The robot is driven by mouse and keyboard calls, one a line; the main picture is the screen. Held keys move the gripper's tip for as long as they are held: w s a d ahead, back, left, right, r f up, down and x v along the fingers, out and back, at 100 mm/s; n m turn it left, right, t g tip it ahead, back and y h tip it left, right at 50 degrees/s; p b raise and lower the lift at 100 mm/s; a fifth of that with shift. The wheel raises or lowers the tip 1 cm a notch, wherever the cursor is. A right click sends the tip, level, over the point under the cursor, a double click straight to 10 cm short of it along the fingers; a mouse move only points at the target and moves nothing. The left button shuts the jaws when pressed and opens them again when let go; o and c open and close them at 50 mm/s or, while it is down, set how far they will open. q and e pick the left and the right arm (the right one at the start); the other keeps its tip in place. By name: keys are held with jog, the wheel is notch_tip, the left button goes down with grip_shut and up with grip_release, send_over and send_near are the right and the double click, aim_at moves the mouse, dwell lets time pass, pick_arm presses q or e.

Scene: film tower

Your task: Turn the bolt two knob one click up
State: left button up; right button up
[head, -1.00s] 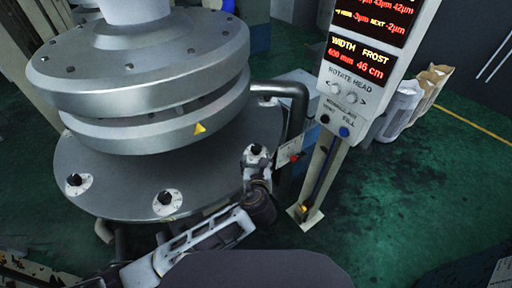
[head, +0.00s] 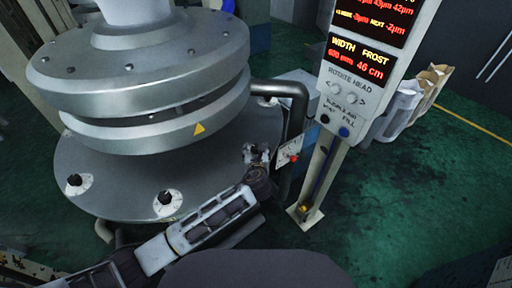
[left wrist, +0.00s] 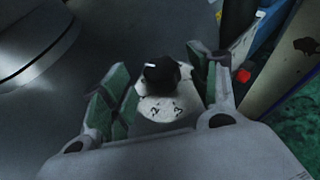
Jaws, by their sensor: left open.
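A black knob (left wrist: 161,72) with a white pointer mark sits on a white numbered dial (left wrist: 158,108) in the left wrist view. My left gripper (left wrist: 158,75) is open, with one green-padded finger on each side of this knob; I cannot tell whether either finger touches it. In the head view my left gripper (head: 257,160) is at the right edge of the round metal plate (head: 130,195) and mostly hides that knob. Two more black knobs on white dials show on the plate, one at the front (head: 166,198) and one at the left (head: 73,182). I cannot read which is bolt two.
A thick grey ring (head: 150,125) stands above the plate. A dark pipe (head: 298,105) and a small panel with a red button (head: 292,157) are close right of the gripper. A display post (head: 345,95) stands farther right. The green floor beyond is mostly clear.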

aim_at(256, 148)
pick_arm(q)
jog(key=shift+x, duration=1.8)
jog(key=c, duration=1)
jog(key=shift+a, duration=0.1)
